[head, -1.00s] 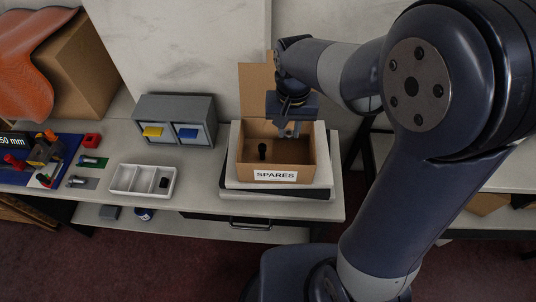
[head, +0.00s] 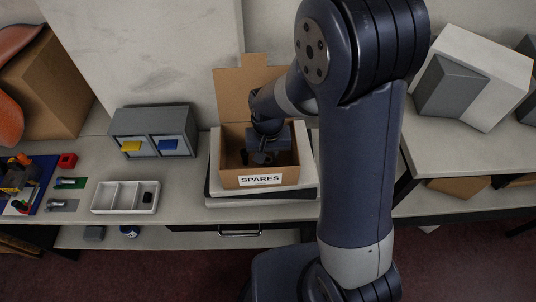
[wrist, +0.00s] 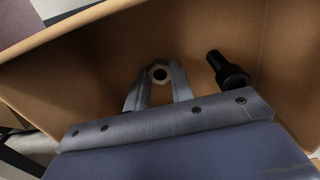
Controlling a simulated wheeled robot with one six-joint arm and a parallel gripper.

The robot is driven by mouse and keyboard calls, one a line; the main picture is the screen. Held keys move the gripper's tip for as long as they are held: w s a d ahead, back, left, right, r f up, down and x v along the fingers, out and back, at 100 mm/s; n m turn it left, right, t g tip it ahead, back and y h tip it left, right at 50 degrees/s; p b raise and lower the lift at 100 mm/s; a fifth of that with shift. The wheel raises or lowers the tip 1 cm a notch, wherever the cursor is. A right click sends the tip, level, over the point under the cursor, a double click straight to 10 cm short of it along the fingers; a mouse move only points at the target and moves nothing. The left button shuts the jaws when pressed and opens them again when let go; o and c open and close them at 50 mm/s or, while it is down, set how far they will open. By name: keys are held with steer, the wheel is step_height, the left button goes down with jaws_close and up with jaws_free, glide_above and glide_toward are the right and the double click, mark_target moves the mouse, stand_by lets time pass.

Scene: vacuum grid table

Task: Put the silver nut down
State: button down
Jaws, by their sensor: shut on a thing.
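The silver nut (wrist: 158,67) is a small hexagonal ring between the two fingertips of my gripper (wrist: 158,80) in the wrist view. My gripper is shut on it. In the head view my gripper (head: 262,158) is down inside the open cardboard box labelled SPARES (head: 232,182), and the nut is too small to make out there. Cardboard lies behind the nut in the wrist view; I cannot tell whether the nut touches the box floor.
A black bolt (wrist: 228,70) lies in the box to the right of my fingers. The box stands on a pale slab. A white divided tray (head: 125,197) and a grey drawer unit (head: 153,131) are to the left. A raised box flap (head: 235,90) stands behind.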

mark_target(268, 159)
steer(key=shift+f, duration=0.25)
steer(key=c, duration=1.2)
jaws_free()
steer(key=shift+r, duration=0.1)
steer(key=shift+c, duration=0.2)
step_height(268, 159, up, 12)
steer(key=shift+r, duration=0.2)
